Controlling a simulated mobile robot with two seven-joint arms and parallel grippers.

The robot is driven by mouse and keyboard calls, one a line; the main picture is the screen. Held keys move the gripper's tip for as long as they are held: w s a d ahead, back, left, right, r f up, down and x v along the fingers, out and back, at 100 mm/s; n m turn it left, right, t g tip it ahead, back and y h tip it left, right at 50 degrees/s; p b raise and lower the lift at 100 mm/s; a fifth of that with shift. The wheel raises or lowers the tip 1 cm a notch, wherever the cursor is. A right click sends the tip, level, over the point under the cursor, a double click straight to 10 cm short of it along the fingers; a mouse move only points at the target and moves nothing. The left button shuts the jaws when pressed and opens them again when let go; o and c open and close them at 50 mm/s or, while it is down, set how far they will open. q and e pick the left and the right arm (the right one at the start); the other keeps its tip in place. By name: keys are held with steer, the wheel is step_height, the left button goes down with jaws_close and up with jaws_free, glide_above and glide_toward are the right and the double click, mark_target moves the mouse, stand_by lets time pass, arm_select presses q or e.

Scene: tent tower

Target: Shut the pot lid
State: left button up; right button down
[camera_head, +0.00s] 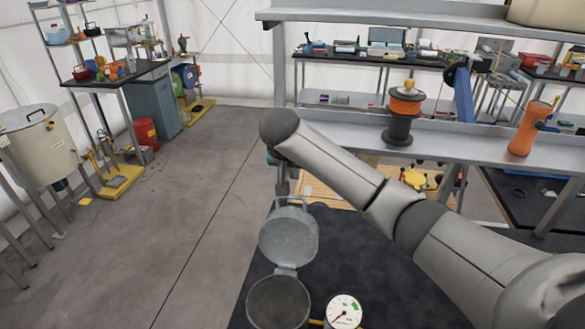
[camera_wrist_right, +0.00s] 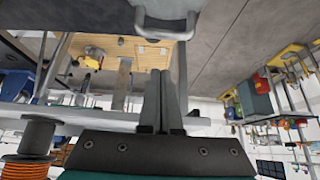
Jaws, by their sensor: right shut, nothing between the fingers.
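The grey pot (camera_head: 278,303) stands on a dark mat at the bottom of the head view. Its round lid (camera_head: 288,236) is hinged open, tilted up on the pot's far side. The lid's handle (camera_head: 291,202) is on its upper edge; a grey handle (camera_wrist_right: 166,22) also shows at the top of the right wrist view. My right gripper (camera_head: 282,188) points down just beyond the lid, close to the handle; I cannot tell if they touch. In the wrist view its fingers (camera_wrist_right: 161,73) are together and empty, apart from the handle in the picture. My left gripper is not in view.
A pressure gauge (camera_head: 343,310) is right of the pot. A metal shelf with an orange cable spool (camera_head: 404,108) and an orange cylinder (camera_head: 530,128) stands behind my right arm. A wooden board (camera_head: 345,198) lies beyond the mat. Grey floor (camera_head: 195,200) is open to the left.

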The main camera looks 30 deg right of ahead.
steer(key=x, duration=0.6)
steer(key=shift+s+a+r+p, duration=0.1)
steer(key=shift+s+a+p, duration=0.5)
steer(key=shift+s, duration=0.15)
steer(key=shift+s+a+p, duration=0.55)
steer(key=shift+s, duration=0.25)
